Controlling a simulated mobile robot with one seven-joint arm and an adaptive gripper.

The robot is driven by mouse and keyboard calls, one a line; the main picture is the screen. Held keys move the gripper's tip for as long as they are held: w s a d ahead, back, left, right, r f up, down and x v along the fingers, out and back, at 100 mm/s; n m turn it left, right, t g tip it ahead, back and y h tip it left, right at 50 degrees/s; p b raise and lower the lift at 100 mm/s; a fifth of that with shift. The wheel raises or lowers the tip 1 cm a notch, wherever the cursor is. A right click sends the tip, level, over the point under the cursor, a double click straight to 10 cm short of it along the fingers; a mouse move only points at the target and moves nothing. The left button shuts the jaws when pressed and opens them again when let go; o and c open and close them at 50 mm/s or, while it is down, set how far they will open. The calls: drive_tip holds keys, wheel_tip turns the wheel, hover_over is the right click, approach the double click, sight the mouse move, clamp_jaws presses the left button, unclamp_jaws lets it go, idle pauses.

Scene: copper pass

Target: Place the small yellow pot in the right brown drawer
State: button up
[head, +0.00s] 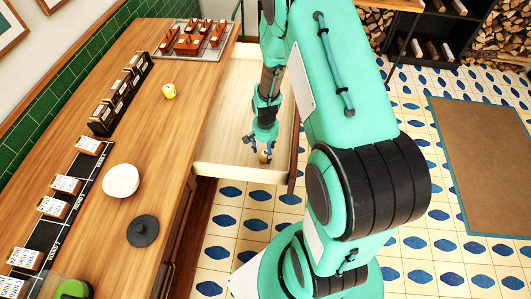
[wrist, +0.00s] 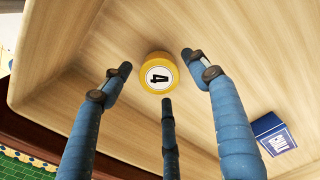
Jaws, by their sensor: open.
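A small yellow pot (wrist: 159,74) with a white label reading 4 is inside the open drawer, on its pale wooden floor (wrist: 110,45). It also shows in the head view (head: 264,156), near the front of the drawer (head: 222,178). My gripper (head: 262,147) reaches down into the drawer. In the wrist view its blue fingers (wrist: 160,78) are spread around the pot, with visible gaps to it. A second small yellow pot (head: 168,91) stands on the wooden counter.
A small blue box (wrist: 273,133) lies in the drawer, right of my fingers. The counter (head: 165,140) holds a white bowl (head: 121,180), a dark round lid (head: 142,230), label cards, a black rack (head: 119,94) and a tray of copper-brown items (head: 196,40). The drawer walls surround my gripper.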

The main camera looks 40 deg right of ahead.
wheel_tip(320, 180, up, 10)
drive_tip(key=p, duration=0.2)
idle(0.8)
wheel_tip(320, 180, up, 13)
drive_tip(key=n+t, duration=0.1)
drive_tip(key=n, duration=0.1)
hover_over(265, 152)
drive_tip(key=a, duration=0.5)
drive_tip(key=s+a+r+n+t, duration=0.1)
drive_tip(key=a+r+n, duration=0.15)
drive_tip(key=r, duration=0.45)
drive_tip(key=s+a+r+n+t, duration=0.1)
drive_tip(key=s+a+r, duration=0.15)
drive_tip(key=r, duration=0.45)
drive_tip(key=s+a+r+n+t, duration=0.1)
drive_tip(key=s+a+r+n, duration=0.1)
drive_tip(key=s+a+r, duration=0.3)
drive_tip(key=s+a+r+n+t, duration=0.1)
drive_tip(key=s+a+r+n, duration=0.1)
drive_tip(key=s+a+r, duration=0.3)
drive_tip(key=s+r, duration=0.4)
drive_tip(key=s, duration=0.1)
drive_tip(key=shift+s+a+r+n+t, duration=0.2)
drive_tip(key=shift+r+n+t, duration=0.05)
drive_tip(key=shift+n+t, duration=0.1)
